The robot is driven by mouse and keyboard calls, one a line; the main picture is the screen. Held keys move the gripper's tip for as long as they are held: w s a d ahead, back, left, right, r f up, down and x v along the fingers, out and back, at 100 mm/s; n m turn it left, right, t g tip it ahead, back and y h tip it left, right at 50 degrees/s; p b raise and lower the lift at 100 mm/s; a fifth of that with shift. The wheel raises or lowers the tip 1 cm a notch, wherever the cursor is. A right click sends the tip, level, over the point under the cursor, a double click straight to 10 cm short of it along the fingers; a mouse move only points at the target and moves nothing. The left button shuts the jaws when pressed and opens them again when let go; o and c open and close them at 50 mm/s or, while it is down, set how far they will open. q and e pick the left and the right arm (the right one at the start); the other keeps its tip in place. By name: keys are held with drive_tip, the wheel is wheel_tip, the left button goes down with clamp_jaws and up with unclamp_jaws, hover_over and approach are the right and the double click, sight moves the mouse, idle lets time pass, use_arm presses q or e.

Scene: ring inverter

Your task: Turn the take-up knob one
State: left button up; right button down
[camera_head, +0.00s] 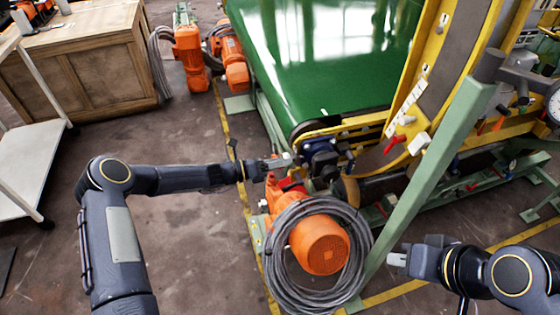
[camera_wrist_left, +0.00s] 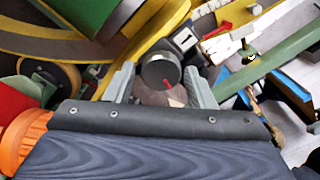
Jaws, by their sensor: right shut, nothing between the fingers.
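The take-up knob (camera_wrist_left: 160,70) is a dark round knob with a red pointer mark, seen in the left wrist view. My left gripper (camera_wrist_left: 158,74) is open, with one grey finger on each side of the knob and small gaps beside it. I cannot tell whether the fingertips reach past its face. In the head view my left gripper (camera_head: 284,160) is at the near corner of the green belt, beside a dark mechanism (camera_head: 322,157); the knob cannot be made out there. My right gripper (camera_head: 397,259) is shut and empty at the lower right.
A green belt conveyor (camera_head: 325,55) fills the back. An orange motor (camera_head: 319,244) with coiled grey cable (camera_head: 283,280) stands below my left gripper. A green diagonal post (camera_head: 430,175) stands between my arms. A wooden crate (camera_head: 90,75) is at the back left; open floor lies before it.

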use_arm(q)
drive_tip(key=shift+o, duration=0.9)
drive_tip(key=shift+r, duration=0.1)
drive_tip(key=v, duration=0.7)
drive_tip(key=shift+a, duration=0.35)
drive_tip(key=shift+s, duration=0.1)
use_arm(e)
drive_tip(key=c, duration=2.1)
unclamp_jaws()
